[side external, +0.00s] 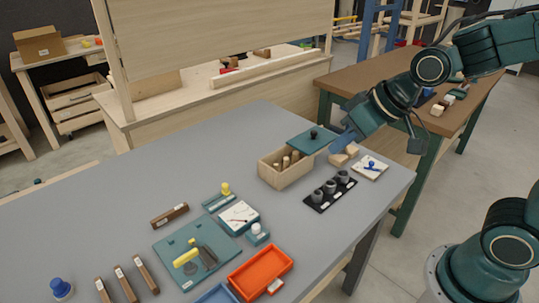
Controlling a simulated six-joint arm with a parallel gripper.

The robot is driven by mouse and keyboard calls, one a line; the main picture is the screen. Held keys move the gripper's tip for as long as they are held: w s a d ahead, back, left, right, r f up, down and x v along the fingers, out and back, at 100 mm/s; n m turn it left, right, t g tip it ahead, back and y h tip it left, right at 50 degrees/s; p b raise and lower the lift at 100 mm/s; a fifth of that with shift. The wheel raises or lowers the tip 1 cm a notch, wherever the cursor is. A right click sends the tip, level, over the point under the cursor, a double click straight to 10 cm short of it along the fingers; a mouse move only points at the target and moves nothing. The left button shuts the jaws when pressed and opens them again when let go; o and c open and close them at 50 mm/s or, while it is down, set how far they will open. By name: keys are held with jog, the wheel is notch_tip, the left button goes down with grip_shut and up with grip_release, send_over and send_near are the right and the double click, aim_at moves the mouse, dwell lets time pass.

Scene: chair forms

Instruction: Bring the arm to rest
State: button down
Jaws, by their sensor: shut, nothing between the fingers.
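My gripper (338,146) is at the end of my dark green arm, over the right part of the grey table (115,203). It is shut and empty. It points down and to the left, close to the teal lid with a black knob (312,140) and some small wooden blocks (345,155). The fingertips are small in this view, and I cannot tell whether they touch anything. An open wooden box (285,173) with several wooden pegs stands just left of the gripper.
A black rack with grey cylinders (329,192) and a white card with a blue piece (370,167) lie near the gripper. A teal board (190,250), an orange tray (260,271) and wooden bars (127,284) stand nearer. A brown bench (395,80) is behind my arm.

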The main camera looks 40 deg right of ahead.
jog(key=s+d+r+h, duration=0.1)
jog(key=s+d+r, duration=0.1)
jog(key=s, duration=0.4)
jog(key=s+d+r, duration=0.2)
jog(key=s+d, duration=0.1)
jog(key=s, duration=0.3)
jog(key=shift+s+g+h, duration=0.35)
jog(key=shift+g+h, duration=0.05)
